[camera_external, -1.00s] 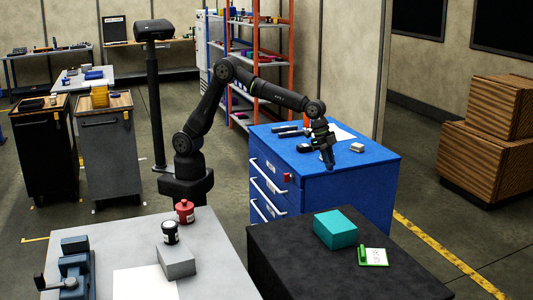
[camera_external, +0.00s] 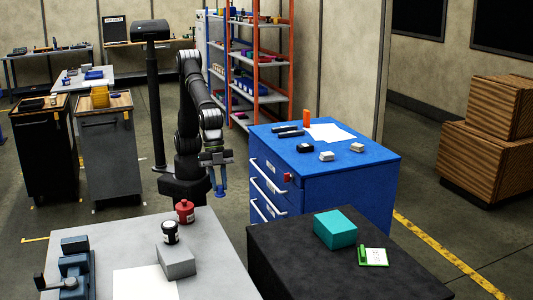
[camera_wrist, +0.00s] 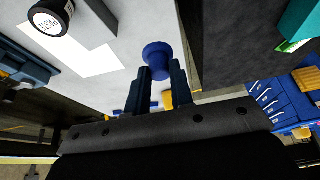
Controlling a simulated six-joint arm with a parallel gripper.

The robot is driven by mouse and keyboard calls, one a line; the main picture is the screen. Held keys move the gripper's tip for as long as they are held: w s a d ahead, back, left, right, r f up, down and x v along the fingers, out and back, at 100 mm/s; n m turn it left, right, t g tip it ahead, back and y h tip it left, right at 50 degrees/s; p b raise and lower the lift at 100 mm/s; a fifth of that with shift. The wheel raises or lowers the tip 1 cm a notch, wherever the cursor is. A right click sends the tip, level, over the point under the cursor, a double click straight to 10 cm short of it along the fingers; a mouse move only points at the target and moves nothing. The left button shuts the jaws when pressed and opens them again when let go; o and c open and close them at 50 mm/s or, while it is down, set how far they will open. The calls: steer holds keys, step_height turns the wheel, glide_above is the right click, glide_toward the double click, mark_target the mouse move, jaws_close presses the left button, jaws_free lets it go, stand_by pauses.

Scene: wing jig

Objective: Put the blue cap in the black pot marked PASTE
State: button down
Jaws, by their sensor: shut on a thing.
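The blue cap (camera_wrist: 157,60) is between the fingertips of my gripper (camera_wrist: 161,82) in the wrist view. My gripper is shut on it and holds it in the air. In the external view my gripper (camera_external: 218,183) hangs just behind the grey table, its fingers pointing down.
A red pot (camera_external: 185,211) stands close behind the black pot, near my gripper. A grey block (camera_external: 178,262) and a dark blue vise (camera_external: 75,270) are on the grey table. The black table to the right holds a teal box (camera_external: 335,229) and a green-edged card (camera_external: 373,257).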

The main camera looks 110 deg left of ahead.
steer(key=s+d+r+m+g, duration=0.15)
steer(key=s+d, duration=0.25)
steer(key=s, duration=0.9)
steer(key=s+d+m, duration=0.3)
steer(key=s+d, duration=0.2)
steer(key=s, duration=0.8)
glide_toward(168, 226)
steer(key=shift+w+d+f+n+h, duration=0.2)
steer(key=shift+d+f+n+h, duration=0.05)
steer(key=shift+d+h, duration=0.15)
steer(key=shift+w+f, duration=0.1)
steer(key=shift+f, duration=1.95)
steer(key=shift+f, duration=0.15)
steer(key=c, duration=1.3)
jaws_free()
steer(key=shift+o, duration=0.2)
